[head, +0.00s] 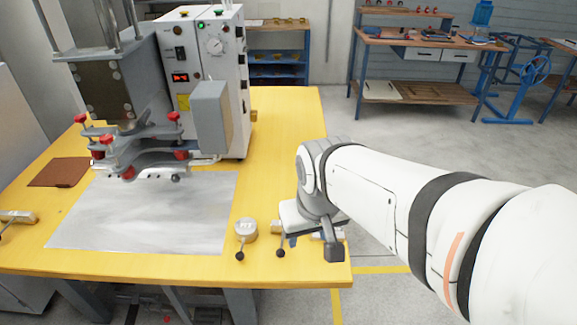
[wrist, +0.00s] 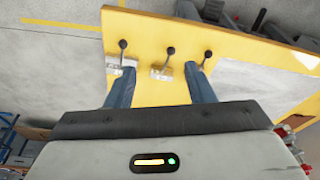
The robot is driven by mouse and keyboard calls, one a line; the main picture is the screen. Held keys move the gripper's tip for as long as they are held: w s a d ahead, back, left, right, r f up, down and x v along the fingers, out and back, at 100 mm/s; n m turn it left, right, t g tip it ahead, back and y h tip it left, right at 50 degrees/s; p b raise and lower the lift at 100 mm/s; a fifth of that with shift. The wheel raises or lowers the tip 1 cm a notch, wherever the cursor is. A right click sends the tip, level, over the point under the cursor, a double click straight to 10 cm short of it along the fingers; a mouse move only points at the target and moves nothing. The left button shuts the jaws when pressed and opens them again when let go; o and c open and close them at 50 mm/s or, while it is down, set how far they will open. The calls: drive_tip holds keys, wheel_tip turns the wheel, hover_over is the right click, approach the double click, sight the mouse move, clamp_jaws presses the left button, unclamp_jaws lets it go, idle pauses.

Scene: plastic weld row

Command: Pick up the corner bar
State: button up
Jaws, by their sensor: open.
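Several small metal tool pieces, each with a black ball-knob handle, lie on the yellow table. I cannot tell for sure which is the corner bar. A small pale piece (wrist: 161,73) shows between my fingertips in the wrist view. My gripper (wrist: 159,68) is open, with blue fingers on either side of that piece; their height above it is unclear. A wider block (wrist: 121,63) is by the left finger, and another knobbed piece (wrist: 207,56) is partly hidden by the right finger. In the head view my gripper (head: 303,238) hides part of this row; a round knobbed piece (head: 246,230) stands left of it.
The yellow table (head: 286,125) carries a welding machine (head: 205,80) with red knobs, a grey sheet (head: 150,215) and a brown pad (head: 60,172). Another knobbed piece (head: 16,217) is at the left edge. The table's right edge is near my gripper; a workbench (head: 425,45) stands behind.

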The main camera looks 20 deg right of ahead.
drive_tip(key=o, duration=0.6)
drive_tip(key=w+d+f+m+b, duration=0.2)
drive_tip(key=w+d+f, duration=0.4)
drive_tip(key=w+f, duration=0.2)
drive_tip(key=shift+w+f+t+h+b, duration=0.3)
drive_tip(key=shift+w+h, duration=0.1)
drive_tip(key=shift+w, duration=0.65)
drive_tip(key=o, duration=0.5)
drive_tip(key=w+d+f, duration=0.2)
drive_tip(key=f, duration=0.1)
drive_tip(key=w+d+f+m+b, duration=0.1)
drive_tip(key=w+d+f, duration=0.1)
drive_tip(key=w+d+f+m+t, duration=0.1)
drive_tip(key=w+d+f, duration=0.1)
drive_tip(key=d+f, duration=0.1)
drive_tip(key=shift+w+f+h+b, duration=0.1)
drive_tip(key=shift+f+h+b, duration=0.2)
drive_tip(key=shift+h+b, duration=0.1)
drive_tip(key=x, duration=0.2)
drive_tip(key=b+x, duration=0.1)
drive_tip(key=x, duration=0.4)
drive_tip(key=shift+s+a+f, duration=0.15)
drive_tip(key=shift+s, duration=0.15)
drive_tip(key=shift+w+f, duration=0.2)
drive_tip(key=shift+f, duration=0.1)
